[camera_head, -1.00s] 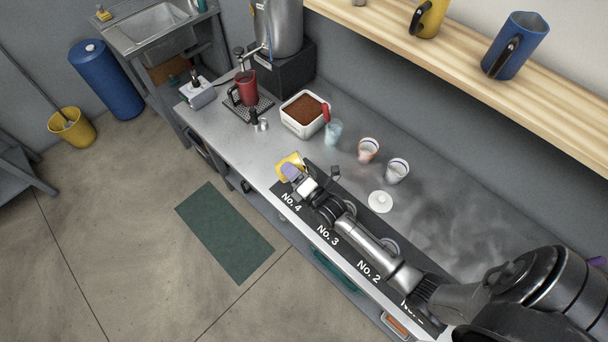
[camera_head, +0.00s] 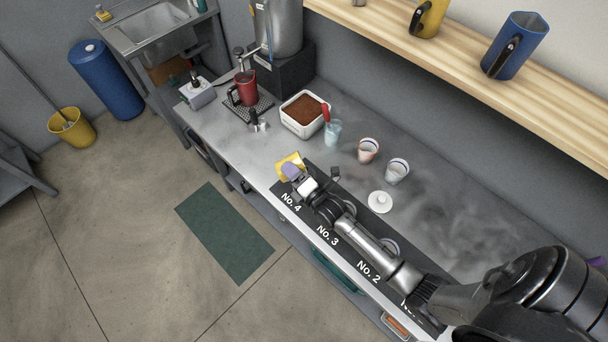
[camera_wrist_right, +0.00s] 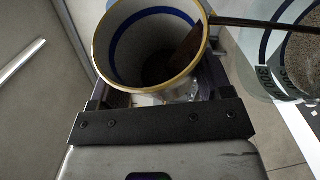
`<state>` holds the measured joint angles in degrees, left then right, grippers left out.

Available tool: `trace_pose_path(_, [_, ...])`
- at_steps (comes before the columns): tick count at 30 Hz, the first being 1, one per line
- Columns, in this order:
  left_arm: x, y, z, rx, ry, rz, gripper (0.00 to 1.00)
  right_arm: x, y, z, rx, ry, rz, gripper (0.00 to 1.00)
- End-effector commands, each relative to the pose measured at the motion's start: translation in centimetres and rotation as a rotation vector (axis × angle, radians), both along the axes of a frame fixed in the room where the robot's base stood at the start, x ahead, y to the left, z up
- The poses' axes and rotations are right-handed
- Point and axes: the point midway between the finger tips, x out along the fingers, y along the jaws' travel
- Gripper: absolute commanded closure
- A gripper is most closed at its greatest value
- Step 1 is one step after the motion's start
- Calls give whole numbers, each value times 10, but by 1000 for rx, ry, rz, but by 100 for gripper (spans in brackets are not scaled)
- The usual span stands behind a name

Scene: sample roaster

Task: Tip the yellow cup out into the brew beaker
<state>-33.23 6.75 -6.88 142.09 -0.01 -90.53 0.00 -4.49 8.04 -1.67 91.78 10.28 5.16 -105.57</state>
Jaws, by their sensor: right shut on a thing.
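The yellow cup (camera_head: 291,160) is in my right gripper (camera_head: 293,171) at the front edge of the counter, by the No. 4 label. In the right wrist view the cup (camera_wrist_right: 125,45) has a yellow rim and a white inside with a blue band. A dark stick-like thing (camera_wrist_right: 250,22) reaches from inside it over the rim to the right. The right gripper (camera_wrist_right: 155,97) is shut on the cup. My left gripper is not in view.
A white tub of brown grounds (camera_head: 303,117), a glass (camera_head: 333,132) and two pale cups (camera_head: 368,150) (camera_head: 397,170) stand behind the gripper. A white lid-like disc (camera_head: 380,202) lies right of it.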

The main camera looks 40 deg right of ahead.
Motion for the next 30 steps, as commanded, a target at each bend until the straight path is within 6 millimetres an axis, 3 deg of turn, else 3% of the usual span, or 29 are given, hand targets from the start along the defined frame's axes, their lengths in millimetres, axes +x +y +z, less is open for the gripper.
trace_pose_path(30, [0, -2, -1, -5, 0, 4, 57, 0, 0, 4, 58, -26, -1, 62])
